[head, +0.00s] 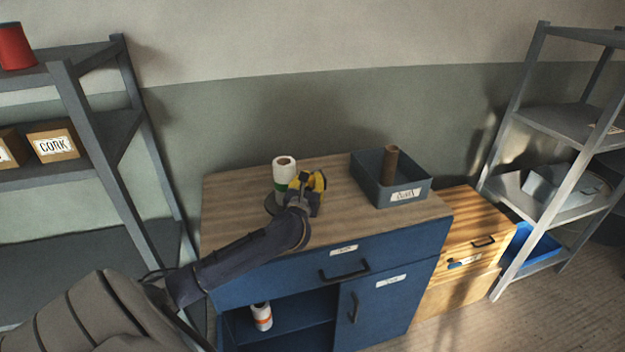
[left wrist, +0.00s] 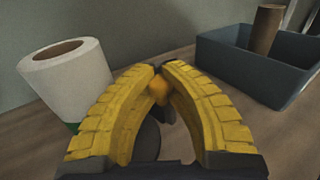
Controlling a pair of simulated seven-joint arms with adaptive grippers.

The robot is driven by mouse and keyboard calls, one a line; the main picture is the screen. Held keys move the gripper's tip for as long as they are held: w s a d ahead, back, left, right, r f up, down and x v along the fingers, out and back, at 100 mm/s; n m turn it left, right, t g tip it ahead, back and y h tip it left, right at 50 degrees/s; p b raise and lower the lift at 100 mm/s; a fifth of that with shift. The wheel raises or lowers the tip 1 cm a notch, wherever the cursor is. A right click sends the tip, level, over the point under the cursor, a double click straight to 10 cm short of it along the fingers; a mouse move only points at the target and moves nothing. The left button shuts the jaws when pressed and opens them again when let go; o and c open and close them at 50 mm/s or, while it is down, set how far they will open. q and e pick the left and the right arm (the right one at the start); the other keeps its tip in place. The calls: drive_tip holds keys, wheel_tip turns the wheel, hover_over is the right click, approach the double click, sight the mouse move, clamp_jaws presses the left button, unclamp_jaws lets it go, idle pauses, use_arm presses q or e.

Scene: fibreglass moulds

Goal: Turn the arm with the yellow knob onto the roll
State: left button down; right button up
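A white roll (head: 284,168) with a green band low down stands upright on the worktop; it also shows at the left in the left wrist view (left wrist: 72,88). A dark round base (head: 272,204) shows beside it, partly behind my gripper. My left gripper (head: 318,182), with yellow ribbed fingers, is just right of the roll. In the left wrist view its fingertips close around a small orange-yellow knob (left wrist: 158,90). A short dark part (left wrist: 166,116) shows below the knob; the rest of the arm is hidden by the fingers. The knob is apart from the roll.
A grey-blue bin (head: 366,182) with a brown tube (head: 390,164) stands at the right of the worktop (head: 240,188), which tops a blue cabinet (head: 385,308). Shelving racks stand on both sides. The worktop behind the gripper is clear.

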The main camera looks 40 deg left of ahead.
use_arm(q)
drive_tip(key=shift+r, duration=0.4)
drive_tip(key=c, duration=1.6)
unclamp_jaws()
drive_tip(key=o, duration=0.4)
drive_tip(key=shift+f, duration=0.2)
drive_tip(key=v, duration=1.2)
